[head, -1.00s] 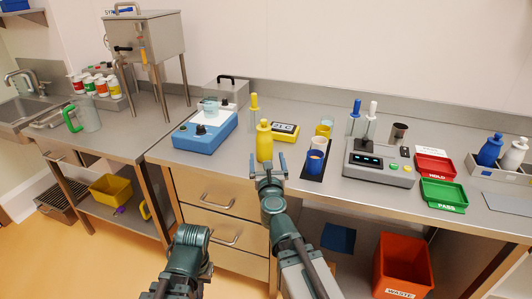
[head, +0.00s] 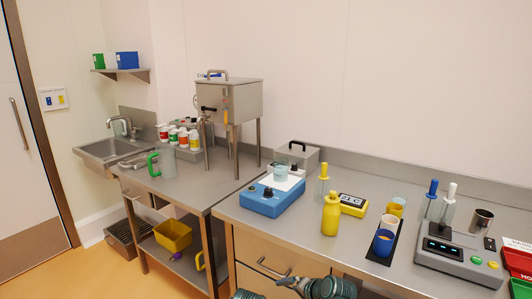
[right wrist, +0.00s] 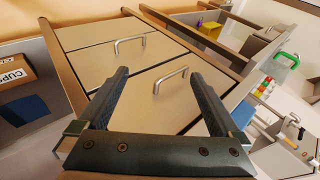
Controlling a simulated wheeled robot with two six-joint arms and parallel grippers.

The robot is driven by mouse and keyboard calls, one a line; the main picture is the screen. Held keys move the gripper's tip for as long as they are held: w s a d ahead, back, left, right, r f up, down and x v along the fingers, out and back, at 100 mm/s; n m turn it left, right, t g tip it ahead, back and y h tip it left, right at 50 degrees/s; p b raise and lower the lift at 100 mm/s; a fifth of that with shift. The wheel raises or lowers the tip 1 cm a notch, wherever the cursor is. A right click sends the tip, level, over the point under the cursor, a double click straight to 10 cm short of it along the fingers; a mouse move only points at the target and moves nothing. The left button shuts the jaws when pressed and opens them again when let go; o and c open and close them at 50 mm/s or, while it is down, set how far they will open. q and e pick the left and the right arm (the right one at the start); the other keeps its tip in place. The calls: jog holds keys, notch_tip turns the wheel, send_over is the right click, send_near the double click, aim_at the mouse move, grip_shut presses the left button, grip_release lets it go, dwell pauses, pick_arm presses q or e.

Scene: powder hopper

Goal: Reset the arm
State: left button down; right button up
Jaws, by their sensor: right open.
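My right gripper (right wrist: 160,75) is open and empty in the right wrist view. Its two dark fingers stand apart in front of the wooden drawer fronts (right wrist: 97,60) with metal handles. In the head view only dark green parts of my arms show at the bottom edge, near the drawers (head: 262,262). My left gripper is not in view.
The steel bench (head: 330,240) holds a yellow bottle (head: 331,215), a blue device (head: 272,199), cups and a scale (head: 458,258). A powder hopper (head: 229,101) stands over the side table beside a green-handled jug (head: 162,163).

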jog(key=s+d+f+n+g+h, duration=0.55)
jog(key=s+d+n, duration=0.2)
jog(key=s, duration=0.25)
jog(key=s+a+r+n+g+p, duration=0.1)
jog(key=s+a+r+n+p, duration=0.1)
jog(key=s+a+r+p, duration=0.1)
jog(key=s+a+r+n+g+p, duration=0.1)
jog(key=s+a+r+p, duration=0.2)
jog(key=a+r+p, duration=0.3)
notch_tip(320, 180, up, 2)
jog(key=h+p, duration=0.1)
jog(key=p, duration=0.2)
jog(key=shift+s+a+r+n, duration=0.15)
jog(key=shift+s+a+n, duration=0.05)
jog(key=shift+s+n, duration=0.15)
jog(key=shift+c, duration=0.2)
